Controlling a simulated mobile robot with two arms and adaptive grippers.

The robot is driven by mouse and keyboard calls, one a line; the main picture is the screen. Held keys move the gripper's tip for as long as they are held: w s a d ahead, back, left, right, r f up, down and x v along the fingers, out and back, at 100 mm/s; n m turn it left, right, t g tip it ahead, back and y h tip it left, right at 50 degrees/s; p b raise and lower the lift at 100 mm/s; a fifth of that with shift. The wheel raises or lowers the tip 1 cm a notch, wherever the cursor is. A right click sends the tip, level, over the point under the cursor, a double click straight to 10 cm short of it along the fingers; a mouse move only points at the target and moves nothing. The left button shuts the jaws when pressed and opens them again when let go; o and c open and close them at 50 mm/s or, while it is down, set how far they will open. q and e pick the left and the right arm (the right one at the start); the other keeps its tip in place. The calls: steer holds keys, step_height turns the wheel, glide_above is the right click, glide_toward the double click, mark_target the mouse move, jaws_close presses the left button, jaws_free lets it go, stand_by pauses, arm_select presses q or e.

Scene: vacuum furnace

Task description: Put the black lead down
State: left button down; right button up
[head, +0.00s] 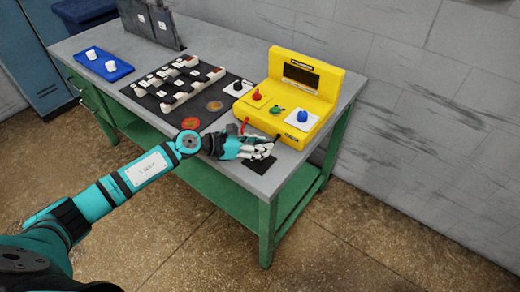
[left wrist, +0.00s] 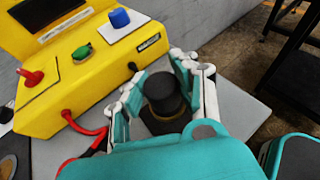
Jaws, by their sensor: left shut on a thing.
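My left gripper (head: 262,147) reaches over the near right corner of the grey table (head: 317,158). In the left wrist view, its fingers (left wrist: 160,85) are closed around a black cylindrical piece with a brassy ring at its lower end, the black lead (left wrist: 162,92). The lead stands about upright between the fingers, over a dark square pad (head: 262,164). I cannot tell whether it touches the pad. The yellow tester (head: 290,90) stands just behind the gripper, with a black socket (left wrist: 133,66) on its front. The fingers hide most of the lead in the head view.
A red lead (left wrist: 90,128) runs from the tester's front, close beside my gripper. A black mat (head: 215,92) with several white and brown pieces lies to the left. A blue tray (head: 90,75) is farther left. The table's front edge is close to my arm.

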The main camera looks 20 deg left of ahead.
arm_select(q)
step_height(320, 180, down, 2)
steer(key=shift+f, duration=0.35)
steer(key=c, duration=1.5)
jaws_free()
steer(key=shift+f, duration=0.1)
steer(key=o, duration=0.5)
arm_select(e)
steer(key=shift+w+a, duration=0.35)
steer(key=shift+a, duration=0.25)
